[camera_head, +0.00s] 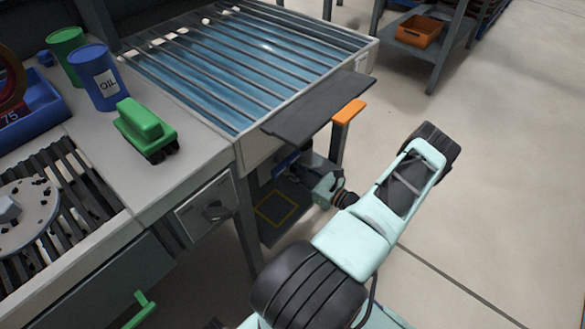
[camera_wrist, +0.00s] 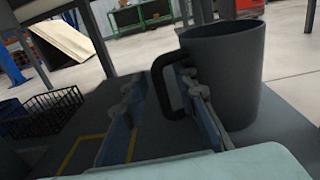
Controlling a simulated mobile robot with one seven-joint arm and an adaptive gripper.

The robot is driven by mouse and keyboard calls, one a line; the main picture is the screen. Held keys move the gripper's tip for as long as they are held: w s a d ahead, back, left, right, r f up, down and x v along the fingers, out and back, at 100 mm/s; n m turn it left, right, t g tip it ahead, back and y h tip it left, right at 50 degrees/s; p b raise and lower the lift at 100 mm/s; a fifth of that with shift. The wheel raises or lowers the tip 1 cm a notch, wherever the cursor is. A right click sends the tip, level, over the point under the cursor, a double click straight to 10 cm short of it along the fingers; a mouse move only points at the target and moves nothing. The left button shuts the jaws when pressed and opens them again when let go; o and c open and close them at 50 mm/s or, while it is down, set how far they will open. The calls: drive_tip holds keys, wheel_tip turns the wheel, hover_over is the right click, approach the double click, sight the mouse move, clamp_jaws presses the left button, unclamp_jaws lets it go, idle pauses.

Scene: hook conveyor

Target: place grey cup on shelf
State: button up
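The grey cup (camera_wrist: 225,65) stands upright at the right in the wrist view, apparently on the dark grey shelf (camera_wrist: 277,125). Its handle points left, into the space between my gripper's fingers (camera_wrist: 160,108). The fingers are spread apart; the right one overlaps the handle in the picture, and I cannot tell whether they touch. A yellow outlined square on the shelf shows left of the cup, partly behind the left finger. In the head view the shelf (camera_head: 272,232) is low under the roller table, with my gripper (camera_head: 296,178) reaching in above it. The cup is not clearly visible there.
The roller table (camera_head: 250,55) with its dark end flap (camera_head: 318,108) overhangs the shelf. An orange-topped post (camera_head: 348,112) stands beside my arm. A black wire basket (camera_wrist: 45,112) is at the left in the wrist view.

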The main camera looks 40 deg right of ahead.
drive_tip(key=shift+r, duration=0.25)
drive_tip(key=s+d+p, duration=0.1)
drive_tip(key=s+p, duration=0.1)
drive_tip(key=s, duration=1)
drive_tip(key=shift+d, duration=0.2)
